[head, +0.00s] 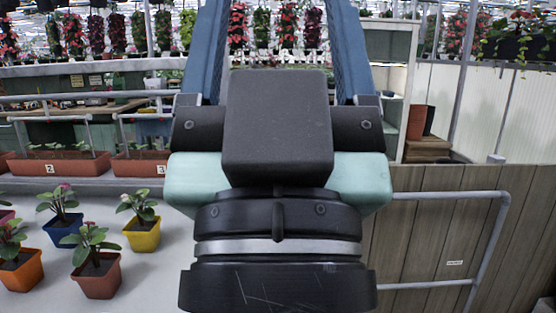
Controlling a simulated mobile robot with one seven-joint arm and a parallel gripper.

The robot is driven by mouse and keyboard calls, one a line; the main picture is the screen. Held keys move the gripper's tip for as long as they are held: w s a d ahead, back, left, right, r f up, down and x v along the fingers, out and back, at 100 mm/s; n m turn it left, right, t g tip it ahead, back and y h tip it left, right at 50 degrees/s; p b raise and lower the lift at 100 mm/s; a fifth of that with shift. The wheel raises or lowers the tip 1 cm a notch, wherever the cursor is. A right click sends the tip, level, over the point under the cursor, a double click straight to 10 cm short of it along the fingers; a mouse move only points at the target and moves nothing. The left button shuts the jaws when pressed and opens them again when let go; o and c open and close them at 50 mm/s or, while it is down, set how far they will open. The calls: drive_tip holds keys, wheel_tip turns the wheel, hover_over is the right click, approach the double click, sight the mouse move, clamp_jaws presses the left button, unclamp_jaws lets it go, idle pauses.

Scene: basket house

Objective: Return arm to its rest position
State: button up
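My gripper (277,125) fills the middle of the head view, close to the camera. A black block sits at its centre, pale green parts show on both sides, and a black round joint with a silver ring is below. Two long blue parts rise from it, well apart, and run out of the top edge. The fingertips are out of frame, so I cannot tell whether it is open or shut. No held thing is visible.
Potted plants in yellow (141,235), blue (66,229), red (98,275) and orange (22,271) pots stand on a white surface (150,288) at left. A wood-panelled side (420,235) with a grey rail (488,240) is at right. Hanging plants (289,25) line the back.

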wheel_tip(320, 180, up, 23)
drive_tip(key=p, duration=2.1)
drive_tip(key=shift+r, duration=0.2)
